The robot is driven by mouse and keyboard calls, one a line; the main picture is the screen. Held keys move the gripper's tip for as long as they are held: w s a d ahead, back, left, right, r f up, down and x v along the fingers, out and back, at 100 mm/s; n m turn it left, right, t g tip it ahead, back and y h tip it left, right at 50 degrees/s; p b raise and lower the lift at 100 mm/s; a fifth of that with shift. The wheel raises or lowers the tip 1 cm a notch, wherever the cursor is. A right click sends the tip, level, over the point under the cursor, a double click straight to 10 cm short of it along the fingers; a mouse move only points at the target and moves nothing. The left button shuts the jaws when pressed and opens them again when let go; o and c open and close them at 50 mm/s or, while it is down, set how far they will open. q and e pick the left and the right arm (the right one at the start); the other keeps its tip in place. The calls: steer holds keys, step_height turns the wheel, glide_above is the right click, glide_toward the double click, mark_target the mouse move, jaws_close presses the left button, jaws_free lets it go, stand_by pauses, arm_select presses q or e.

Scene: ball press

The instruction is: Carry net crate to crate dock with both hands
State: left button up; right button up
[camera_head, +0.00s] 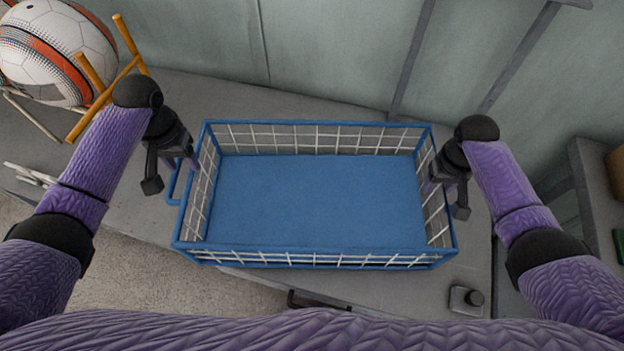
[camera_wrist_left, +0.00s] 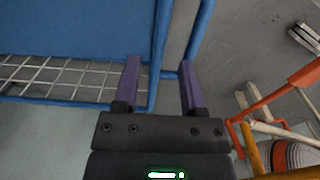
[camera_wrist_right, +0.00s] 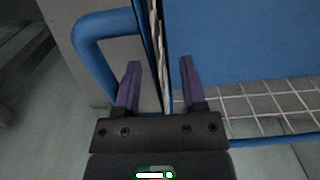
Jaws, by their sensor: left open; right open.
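The net crate (camera_head: 318,200) has a blue frame and floor and white net walls; it sits on the grey worktop and looks empty. My left gripper (camera_head: 172,170) is open at its left end. In the left wrist view the open fingers (camera_wrist_left: 159,65) lie either side of the crate's end bar (camera_wrist_left: 158,50), beside the blue side handle. My right gripper (camera_head: 450,185) is open at the right end. In the right wrist view its fingers (camera_wrist_right: 160,65) straddle the end wall, with a handle (camera_wrist_right: 90,45) to their left. Contact is unclear. I cannot identify the crate dock.
A white, orange and black ball (camera_head: 60,50) sits at the back left beside an orange rack (camera_head: 105,90). A small grey block with a black knob (camera_head: 467,298) lies at the front right of the worktop (camera_head: 360,295). A grey wall (camera_head: 320,50) stands behind.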

arm_select(q)
step_height(320, 180, up, 5)
steer(key=shift+r, duration=0.1)
arm_select(e)
step_height(320, 180, up, 12)
steer(key=shift+w+r, duration=0.1)
arm_select(q)
steer(key=shift+r, duration=0.2)
